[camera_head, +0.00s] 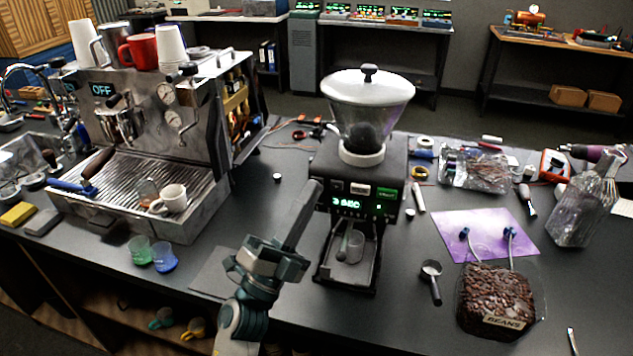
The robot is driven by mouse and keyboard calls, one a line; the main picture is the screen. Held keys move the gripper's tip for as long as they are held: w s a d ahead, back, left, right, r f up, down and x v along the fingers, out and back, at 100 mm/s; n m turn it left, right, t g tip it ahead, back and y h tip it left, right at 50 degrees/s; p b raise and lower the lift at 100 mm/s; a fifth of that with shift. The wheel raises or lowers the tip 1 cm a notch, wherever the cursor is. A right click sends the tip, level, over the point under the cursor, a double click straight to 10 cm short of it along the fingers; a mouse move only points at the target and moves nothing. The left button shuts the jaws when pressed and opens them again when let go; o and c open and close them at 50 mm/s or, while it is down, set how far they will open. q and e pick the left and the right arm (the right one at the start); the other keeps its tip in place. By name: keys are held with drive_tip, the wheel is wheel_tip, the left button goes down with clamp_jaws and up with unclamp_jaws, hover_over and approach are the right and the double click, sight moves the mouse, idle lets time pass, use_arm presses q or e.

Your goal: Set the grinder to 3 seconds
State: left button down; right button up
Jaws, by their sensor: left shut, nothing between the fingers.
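The grinder (388,168) stands upright on the dark counter with a clear hopper (366,113) and a white lid on top. Its front display (347,202) glows and appears to read "3 SEC". A small row of buttons and a green-lit panel (385,200) are on the same front face. A clear cup (352,247) stands in the grinder's lower bay. My left gripper (314,187) is shut and empty, its fingertips pointing up near the left edge of the grinder's front. I cannot tell whether they touch it. My right gripper is out of view.
An espresso machine (145,130) reading "OFF" stands at left, with cups on top. Green and blue glasses (163,257) are near the front edge. A scoop (432,272), bean bag (497,300) and purple mat (478,228) lie right of the grinder.

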use_arm(q)
drive_tip(key=shift+s+a, duration=0.25)
drive_tip(key=shift+s, duration=0.45)
drive_tip(key=shift+s, duration=0.1)
drive_tip(key=s, duration=0.1)
drive_tip(key=s+a, duration=0.1)
drive_tip(key=s, duration=0.1)
drive_tip(key=s+p, duration=0.1)
drive_tip(key=shift+s+a, duration=0.25)
drive_tip(key=shift+s, duration=0.05)
idle(0.6)
